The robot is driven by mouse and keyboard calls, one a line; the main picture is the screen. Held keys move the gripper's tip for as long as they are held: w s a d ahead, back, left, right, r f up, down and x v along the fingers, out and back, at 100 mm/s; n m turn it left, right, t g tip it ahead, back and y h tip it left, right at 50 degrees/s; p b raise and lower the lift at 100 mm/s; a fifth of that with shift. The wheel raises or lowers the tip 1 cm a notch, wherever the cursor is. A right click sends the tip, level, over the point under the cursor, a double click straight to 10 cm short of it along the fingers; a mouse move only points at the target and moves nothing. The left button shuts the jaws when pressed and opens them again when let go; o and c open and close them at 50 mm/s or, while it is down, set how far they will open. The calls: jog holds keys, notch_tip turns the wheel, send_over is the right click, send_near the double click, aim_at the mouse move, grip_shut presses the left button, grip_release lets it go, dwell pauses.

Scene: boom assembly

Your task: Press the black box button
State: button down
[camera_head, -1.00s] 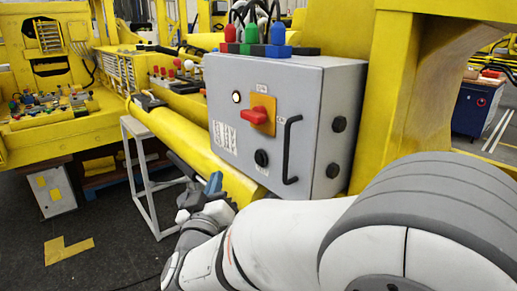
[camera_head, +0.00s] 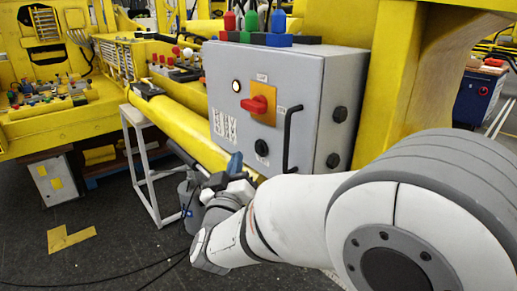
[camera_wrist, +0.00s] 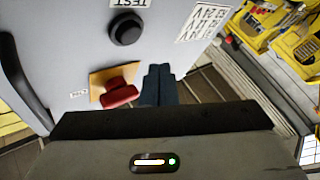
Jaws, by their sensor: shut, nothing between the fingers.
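The black round button (camera_head: 262,147) sits low on the front of a grey box (camera_head: 218,85), below a red rotary switch (camera_head: 258,105) on an orange plate. In the wrist view the button (camera_wrist: 126,29) shows near the top, beside a TEST label. My gripper (camera_head: 235,162) is in front of the box's lower left, left of and slightly below the button in the head view. Its dark blue fingers (camera_wrist: 160,85) are together and empty. In the wrist view they lie right of the red switch and below the button, apart from the button.
A black handle (camera_head: 291,138) stands out right of the button. Red, green and blue connectors (camera_head: 250,23) top the box. A yellow beam (camera_head: 187,128) and a white stand (camera_head: 150,185) are at left. Black cables (camera_head: 130,272) lie on the floor.

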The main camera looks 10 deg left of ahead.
aim_at(260, 149)
jog(key=shift+w+d+b, duration=0.4)
jog(key=shift+w+d, duration=0.6)
jog(key=shift+w, duration=0.15)
dwell(1.3)
jog(key=shift+w+d+b, duration=0.25)
jog(key=shift+w+b, duration=0.1)
jog(key=shift+w+d, duration=0.35)
dwell(0.8)
jog(key=shift+s+a+b, duration=0.45)
jog(key=shift+s+a, duration=0.15)
jog(key=shift+s, duration=0.05)
dwell(0.3)
